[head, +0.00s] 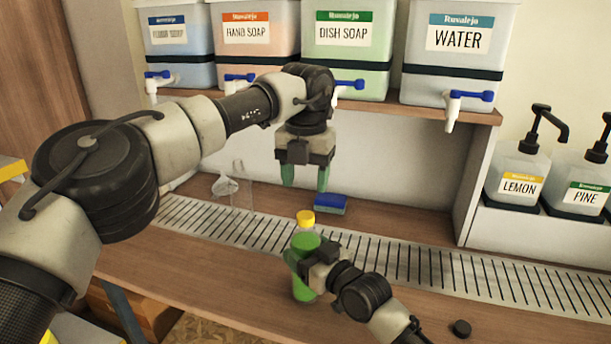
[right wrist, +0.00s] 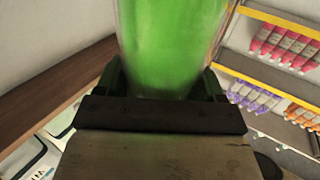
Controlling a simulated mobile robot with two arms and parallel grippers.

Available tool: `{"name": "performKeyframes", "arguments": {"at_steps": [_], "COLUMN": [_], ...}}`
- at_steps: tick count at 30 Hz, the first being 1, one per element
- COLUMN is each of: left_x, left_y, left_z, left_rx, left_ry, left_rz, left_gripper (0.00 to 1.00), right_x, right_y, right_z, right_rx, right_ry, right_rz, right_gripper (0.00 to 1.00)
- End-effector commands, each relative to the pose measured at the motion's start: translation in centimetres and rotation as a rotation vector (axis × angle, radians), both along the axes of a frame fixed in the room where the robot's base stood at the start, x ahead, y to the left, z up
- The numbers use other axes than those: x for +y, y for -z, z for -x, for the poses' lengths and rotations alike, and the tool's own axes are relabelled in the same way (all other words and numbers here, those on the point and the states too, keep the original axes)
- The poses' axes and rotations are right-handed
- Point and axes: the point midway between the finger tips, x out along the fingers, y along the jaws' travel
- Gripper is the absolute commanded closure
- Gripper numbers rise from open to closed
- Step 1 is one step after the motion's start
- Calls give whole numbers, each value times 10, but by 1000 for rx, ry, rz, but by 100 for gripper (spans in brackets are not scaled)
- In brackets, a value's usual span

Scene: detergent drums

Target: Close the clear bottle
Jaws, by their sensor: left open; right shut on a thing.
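A clear bottle with green liquid (head: 303,285) stands upright at the front of the counter. A yellow cap (head: 305,217) sits at its top; I cannot tell whether it is tightened. My right gripper (head: 312,262) is shut on the bottle's body from the right. In the right wrist view the green-filled bottle (right wrist: 170,40) fills the space between the fingers (right wrist: 163,84), its top out of frame. My left gripper (head: 305,178) is open and empty, fingers pointing down, above the yellow cap and apart from it.
A slotted metal drain strip (head: 410,264) runs along the counter. A blue sponge (head: 330,204), a funnel (head: 225,186) and a transparent upright container (head: 241,188) are behind. A small black cap (head: 461,328) lies at front right. Drums with taps, including the water drum (head: 455,65), stand above.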

Motion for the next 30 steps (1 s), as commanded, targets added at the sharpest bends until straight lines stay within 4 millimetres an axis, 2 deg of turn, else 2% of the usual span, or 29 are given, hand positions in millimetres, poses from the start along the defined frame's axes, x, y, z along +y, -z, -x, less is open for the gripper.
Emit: {"name": "performKeyframes", "arguments": {"at_steps": [15,20,28,30], "left_x": [0,0,0,0], "left_y": [69,78,79,79], "left_z": [0,0,0,0], "left_rx": [3,3,2,2], "left_ry": [1,2,1,1], "left_rz": [1,1,2,2], "left_gripper": [43,43,43,52], "right_x": [0,0,0,0], "right_y": [0,0,0,0], "right_z": [0,0,0,0], "right_rx": [0,0,0,1], "right_ry": [0,0,0,0], "right_rz": [-1,-1,-1,-1], "right_gripper": [98,98,98,98]}}
